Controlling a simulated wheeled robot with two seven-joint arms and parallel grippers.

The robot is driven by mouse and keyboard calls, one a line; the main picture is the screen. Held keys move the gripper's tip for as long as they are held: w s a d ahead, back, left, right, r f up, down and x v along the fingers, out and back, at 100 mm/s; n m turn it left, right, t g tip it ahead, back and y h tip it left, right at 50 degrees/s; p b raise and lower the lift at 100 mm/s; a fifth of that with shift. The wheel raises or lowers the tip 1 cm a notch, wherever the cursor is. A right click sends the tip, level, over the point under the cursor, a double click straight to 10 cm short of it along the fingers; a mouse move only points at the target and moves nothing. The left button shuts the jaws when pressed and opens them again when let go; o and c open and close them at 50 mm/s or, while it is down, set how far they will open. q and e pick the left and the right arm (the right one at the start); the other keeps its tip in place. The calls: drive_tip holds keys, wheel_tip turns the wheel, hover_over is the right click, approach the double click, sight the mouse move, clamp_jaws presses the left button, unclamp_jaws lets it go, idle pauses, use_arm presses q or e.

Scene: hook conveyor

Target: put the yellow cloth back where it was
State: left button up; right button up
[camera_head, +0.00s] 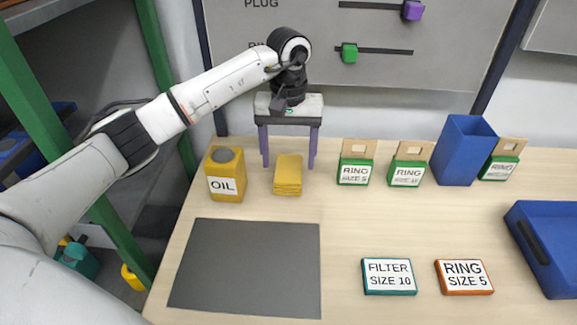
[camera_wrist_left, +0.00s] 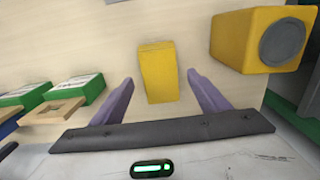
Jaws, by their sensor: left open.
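The yellow cloth (camera_head: 288,178) is a folded block on the table, just right of the yellow oil can (camera_head: 226,185). My left gripper (camera_head: 288,164) points down over the cloth from behind, with its purple fingers wide apart. In the left wrist view the cloth (camera_wrist_left: 158,72) shows between the two open fingers (camera_wrist_left: 159,77), with a gap on each side. The fingers do not touch it. How far the fingertips are above the table is hard to tell. My right gripper is not in view.
A dark grey mat (camera_head: 245,268) lies in front, bare. Green ring boxes (camera_head: 355,172) and a blue bin (camera_head: 461,150) stand at the back right. A filter box (camera_head: 388,277), an orange ring box (camera_head: 464,277) and a blue tray (camera_head: 550,270) are at front right. The table's middle is clear.

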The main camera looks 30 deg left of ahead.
sight(289, 169)
use_arm(q)
wheel_tip(289, 169, up, 9)
drive_tip(key=shift+b, duration=0.35)
drive_tip(key=shift+f, duration=0.15)
